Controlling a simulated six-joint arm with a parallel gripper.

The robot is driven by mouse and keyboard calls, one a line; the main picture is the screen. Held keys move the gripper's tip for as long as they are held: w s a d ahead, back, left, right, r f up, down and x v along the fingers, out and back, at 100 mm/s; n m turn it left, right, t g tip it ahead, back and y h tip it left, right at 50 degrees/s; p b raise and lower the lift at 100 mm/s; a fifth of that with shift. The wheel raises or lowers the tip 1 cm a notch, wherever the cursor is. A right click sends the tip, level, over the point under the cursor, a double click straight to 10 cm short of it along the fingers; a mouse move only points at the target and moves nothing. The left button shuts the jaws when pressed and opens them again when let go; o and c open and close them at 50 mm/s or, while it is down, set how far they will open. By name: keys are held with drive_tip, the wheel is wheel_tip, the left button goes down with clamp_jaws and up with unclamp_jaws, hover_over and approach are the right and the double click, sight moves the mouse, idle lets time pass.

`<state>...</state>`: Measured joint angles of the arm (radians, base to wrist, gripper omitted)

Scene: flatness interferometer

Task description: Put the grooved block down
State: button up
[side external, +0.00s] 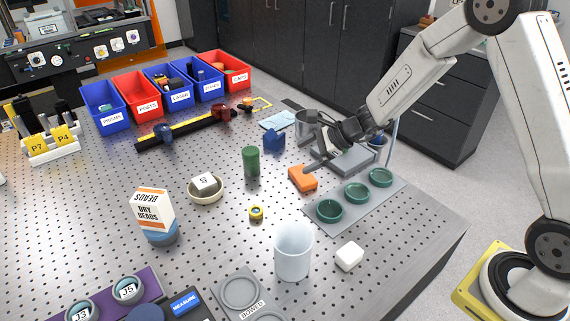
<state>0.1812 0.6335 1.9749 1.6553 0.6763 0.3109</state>
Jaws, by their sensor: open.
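An orange block (302,179) sits on the perforated metal table, just left of the grey plate with green cups. A groove in it is too small to make out. My gripper (312,160) comes in from the upper right and is open. One dark finger reaches down to the far edge of the orange block; whether it touches is unclear. The other finger is hard to separate from the grey things behind.
A grey plate (345,205) holds three green cups. Table between roll and orange block is clear.

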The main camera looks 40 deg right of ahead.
drive_tip(key=s+n+g, duration=0.1)
drive_tip(key=s+n, duration=0.2)
drive_tip(key=s+a+n+g+h, duration=0.1)
drive_tip(key=s+n, duration=0.2)
drive_tip(key=s, duration=0.1)
drive_tip(key=s+r+n+g+h, duration=0.1)
drive_tip(key=s+n+g, duration=0.1)
drive_tip(key=s+n, duration=0.1)
drive_tip(key=shift+s+a+n, duration=0.2)
drive_tip(key=shift+s+n, duration=0.1)
drive_tip(key=shift+s, duration=0.45)
drive_tip(key=s+d+r+n+h, duration=0.1)
drive_tip(key=s+n+h, duration=0.1)
drive_tip(key=s+n, duration=0.3)
drive_tip(key=s+d+r+n+h, duration=0.1)
drive_tip(key=s+d+n+h, duration=0.1)
drive_tip(key=s+n, duration=0.3)
drive_tip(key=shift+s+d+n+g+h, duration=0.25)
drive_tip(key=shift+n+h, duration=0.25)
drive_tip(key=shift+n, duration=0.9)
